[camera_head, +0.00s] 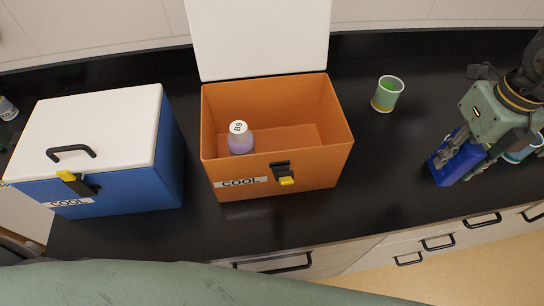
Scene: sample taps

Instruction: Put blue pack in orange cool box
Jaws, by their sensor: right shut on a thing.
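The orange cool box (325,172) stands on the black counter with its white lid (262,38) raised. A bottle with purple contents and a white cap marked B9 (240,138) stands inside it, towards the left. The blue pack (453,160) is at the right of the head view. My right gripper (452,150) is shut on it, to the right of the orange box and apart from it. I cannot tell whether the pack touches the counter. My left gripper is not in view.
A closed blue cool box (150,185) with a white lid stands at the left. A green cup (387,93) stands between the orange box and my right arm. Another cup (522,152) is partly hidden behind my right gripper.

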